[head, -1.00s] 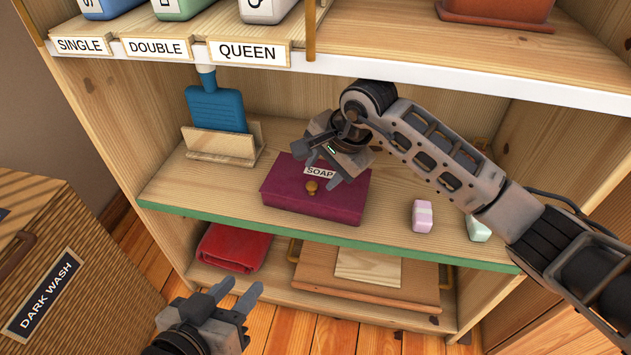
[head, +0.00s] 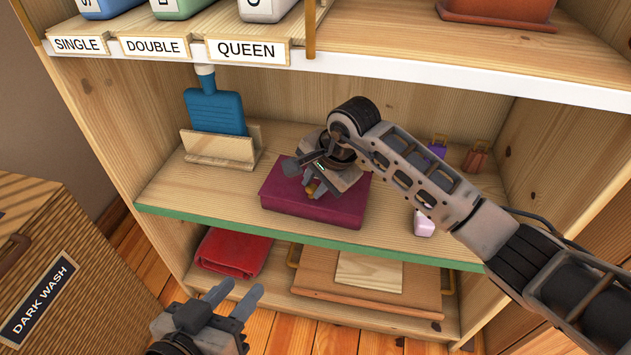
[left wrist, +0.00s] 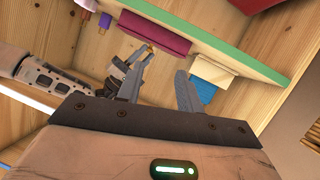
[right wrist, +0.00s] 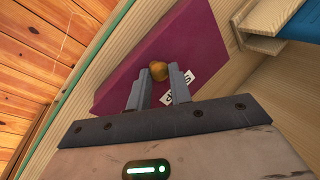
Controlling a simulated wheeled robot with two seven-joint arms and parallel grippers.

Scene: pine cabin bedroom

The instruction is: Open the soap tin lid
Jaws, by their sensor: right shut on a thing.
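The soap tin (head: 318,212) is a flat maroon box on the middle shelf, and its lid looks closed. Its brass knob (right wrist: 158,70) and part of the SOAP label (right wrist: 180,87) show in the right wrist view. My right gripper (head: 310,185) is over the tin, its fingers shut on the knob; in the head view it hides the label and most of the knob. My left gripper (head: 233,297) is open and empty, in front of the shelf and lower than the tin. The tin also shows in the left wrist view (left wrist: 150,35).
A blue brush (head: 215,110) stands in a wooden holder (head: 220,147) left of the tin. A pale pink soap bar (head: 424,222) and small purple (head: 437,150) and brown (head: 476,158) items are to the right.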

